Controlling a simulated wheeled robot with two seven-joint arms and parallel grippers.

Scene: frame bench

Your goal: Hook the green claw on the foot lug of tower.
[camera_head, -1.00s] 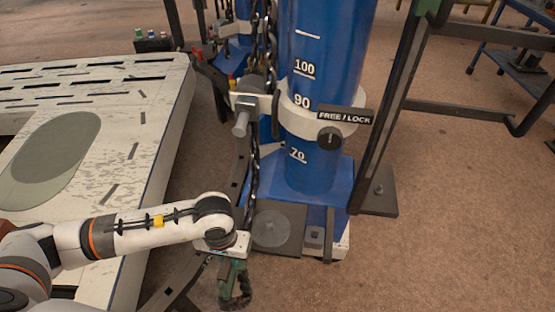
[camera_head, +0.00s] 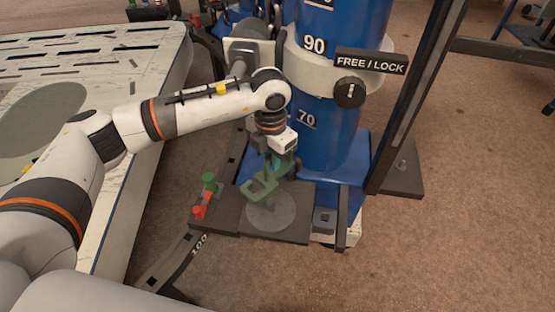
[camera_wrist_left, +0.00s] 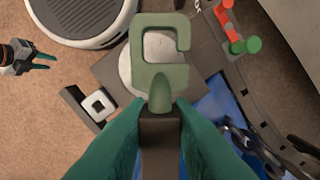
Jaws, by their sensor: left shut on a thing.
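My left gripper (camera_head: 272,168) is shut on the green claw (camera_head: 260,188) and holds it above the round grey disc of the tower's foot plate. In the left wrist view, the claw (camera_wrist_left: 158,50) is a flat green hook with a side opening, ahead of the teal fingers (camera_wrist_left: 160,125). The blue tower (camera_head: 330,110) stands just behind. A small grey block with a dark square hole (camera_head: 323,221), possibly the foot lug, is on its foot, right of the claw and apart from it. My right gripper (camera_wrist_left: 42,62) shows open and empty in the left wrist view.
Red and green knobs (camera_head: 205,193) stand up left of the foot plate (camera_head: 228,218). A dark upright post (camera_head: 415,100) rises on the right. A pale slotted bench (camera_head: 150,90) lies left. The floor at right front is clear.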

